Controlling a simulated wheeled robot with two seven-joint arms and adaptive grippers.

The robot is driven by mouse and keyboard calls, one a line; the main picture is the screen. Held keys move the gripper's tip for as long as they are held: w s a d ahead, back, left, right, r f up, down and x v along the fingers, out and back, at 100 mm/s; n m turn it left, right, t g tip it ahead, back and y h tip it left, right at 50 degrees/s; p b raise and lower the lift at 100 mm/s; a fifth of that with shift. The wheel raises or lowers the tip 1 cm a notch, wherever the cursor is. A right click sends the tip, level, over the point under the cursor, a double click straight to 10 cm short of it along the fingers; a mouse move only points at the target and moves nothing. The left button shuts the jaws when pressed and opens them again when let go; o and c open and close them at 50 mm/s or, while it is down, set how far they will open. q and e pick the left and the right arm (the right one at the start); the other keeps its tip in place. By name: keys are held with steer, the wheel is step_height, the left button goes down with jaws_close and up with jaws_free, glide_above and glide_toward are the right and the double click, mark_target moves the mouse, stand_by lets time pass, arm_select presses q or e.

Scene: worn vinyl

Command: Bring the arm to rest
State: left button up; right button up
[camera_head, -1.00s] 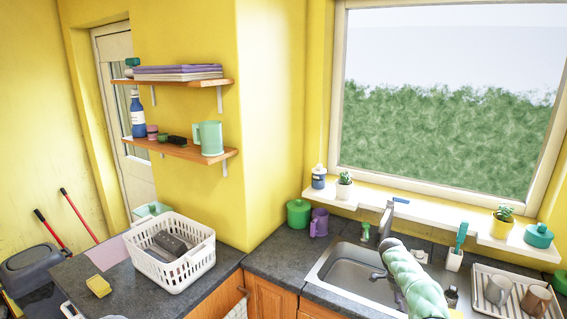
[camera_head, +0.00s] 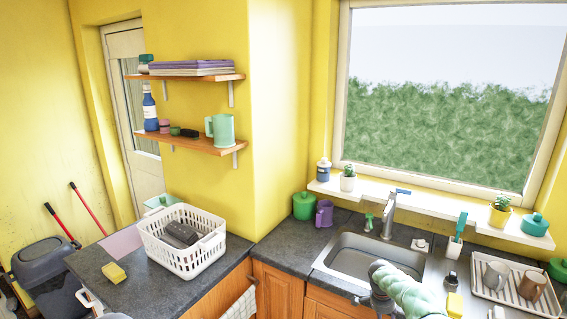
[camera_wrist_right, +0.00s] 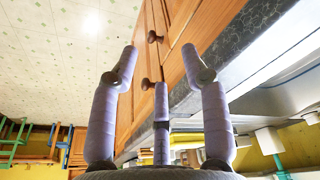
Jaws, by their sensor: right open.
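My right arm, in a pale green quilted sleeve, comes in from the bottom edge of the head view. My right gripper (camera_head: 379,282) is at its end, low in front of the sink (camera_head: 345,262), partly hidden by the sleeve. In the right wrist view the gripper (camera_wrist_right: 160,62) has its purple-grey fingers spread apart with nothing between them. Wooden cabinet fronts (camera_wrist_right: 150,80) and the counter edge (camera_wrist_right: 215,50) show beyond the fingers. My left gripper is not in view.
A tap (camera_head: 390,212) stands behind the sink. A dish rack (camera_head: 500,291) with mugs is at the right, beside a yellow sponge (camera_head: 454,304). A white basket (camera_head: 185,255) sits on the left counter. Tiled floor (camera_wrist_right: 60,60) lies open in the wrist view.

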steer(key=s+a+f+n+y+b, duration=0.3)
steer(key=s+a+f+n+y, duration=0.3)
steer(key=s+a+f, duration=1.25)
steer(key=s+a+f+n, duration=0.1)
steer(key=s+a+n, duration=0.1)
steer(key=s, duration=0.9)
steer(key=s+a+n+b, duration=0.1)
steer(key=s+a+n, duration=0.2)
steer(key=s, duration=0.9)
steer(key=shift+s+a+f, duration=0.2)
steer(key=shift+a+f, duration=0.15)
steer(key=shift+a, duration=0.5)
